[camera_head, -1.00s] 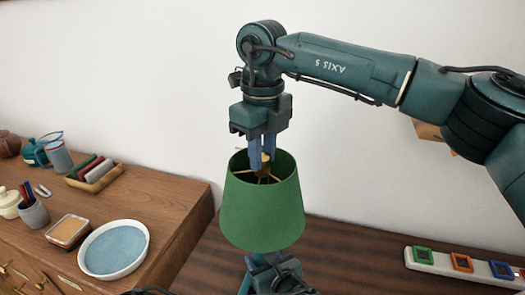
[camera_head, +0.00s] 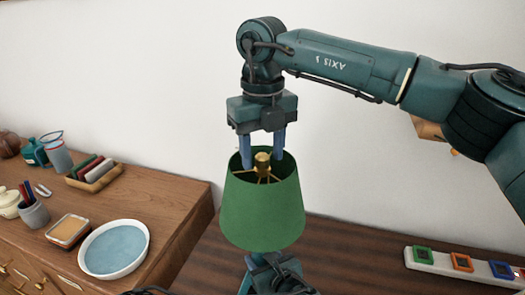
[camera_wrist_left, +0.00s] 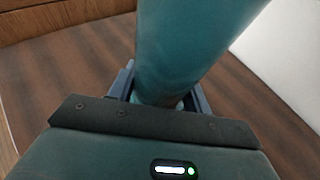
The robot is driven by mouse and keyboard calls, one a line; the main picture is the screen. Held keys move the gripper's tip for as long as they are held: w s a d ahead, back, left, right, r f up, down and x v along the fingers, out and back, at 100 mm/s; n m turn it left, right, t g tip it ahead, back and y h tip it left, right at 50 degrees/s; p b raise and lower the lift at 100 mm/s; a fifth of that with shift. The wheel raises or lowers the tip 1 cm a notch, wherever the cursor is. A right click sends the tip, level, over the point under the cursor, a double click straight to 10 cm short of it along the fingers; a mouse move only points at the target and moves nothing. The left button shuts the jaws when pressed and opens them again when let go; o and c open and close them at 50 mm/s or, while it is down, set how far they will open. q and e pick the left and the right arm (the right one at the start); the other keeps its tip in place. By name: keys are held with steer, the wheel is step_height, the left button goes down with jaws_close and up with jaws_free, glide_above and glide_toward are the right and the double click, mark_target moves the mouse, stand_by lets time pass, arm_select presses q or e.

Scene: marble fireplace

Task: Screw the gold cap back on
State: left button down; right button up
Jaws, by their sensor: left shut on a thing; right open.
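The gold cap (camera_head: 262,160) sits at the centre of the lamp's wire spider, inside the top of the green lampshade (camera_head: 262,212). My right gripper (camera_head: 263,150) points down over the shade. Its blue fingers are spread to either side of the cap, with gaps between. My left gripper (camera_head: 280,275) is below the shade, partly hidden by it. In the left wrist view its jaws are shut on the lamp's teal body (camera_wrist_left: 195,45), which rises between them. The lamp looks upright.
A wooden cabinet at left carries a white-rimmed blue dish (camera_head: 114,250), a tray of rolls (camera_head: 95,176), a pen cup (camera_head: 34,214) and jars. A white strip with coloured squares (camera_head: 462,268) lies at right. The dark table between is mostly clear.

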step_height(320, 180, up, 12)
steer(key=shift+f, duration=0.2)
arm_select(q)
steer(key=c, duration=0.6)
jaws_free()
steer(key=v, duration=1.3)
steer(key=shift+s, duration=0.1)
arm_select(e)
steer(key=shift+r, duration=0.15)
